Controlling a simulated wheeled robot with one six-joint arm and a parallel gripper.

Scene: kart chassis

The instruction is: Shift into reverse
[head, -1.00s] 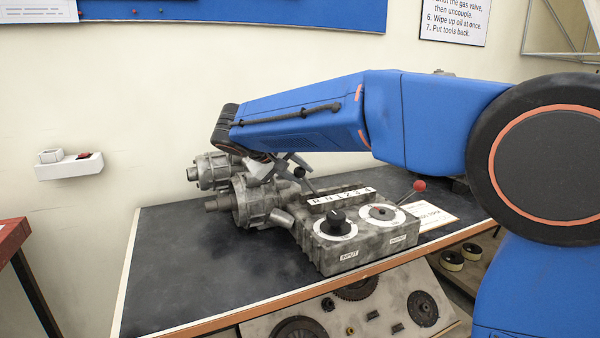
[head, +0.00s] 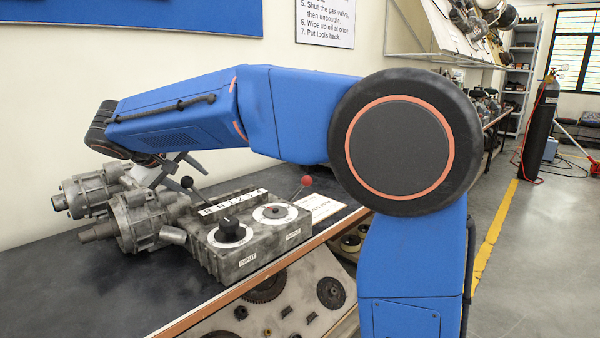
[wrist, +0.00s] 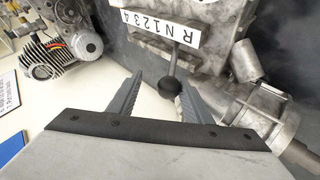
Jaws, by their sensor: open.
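A grey metal gearbox (head: 200,262) lies on the dark bench. A white strip marked R N 1 2 3 4 (head: 232,203) runs along its top. A shift lever with a black ball knob (head: 187,182) stands beside the strip. In the wrist view the strip (wrist: 155,22) appears upside down, and the lever's stem rises near the N or R end; I cannot tell the exact slot. My gripper (head: 182,163) is open around the knob. In the wrist view the open fingers (wrist: 161,82) flank the knob (wrist: 170,87), which is nearer the right finger.
A second lever with a red knob (head: 307,181) stands at the gearbox's far right. Two dials, one with a black knob (head: 230,230), the other white (head: 272,211), sit on top. A round housing (head: 140,220) adjoins on the left. The bench's front left is clear.

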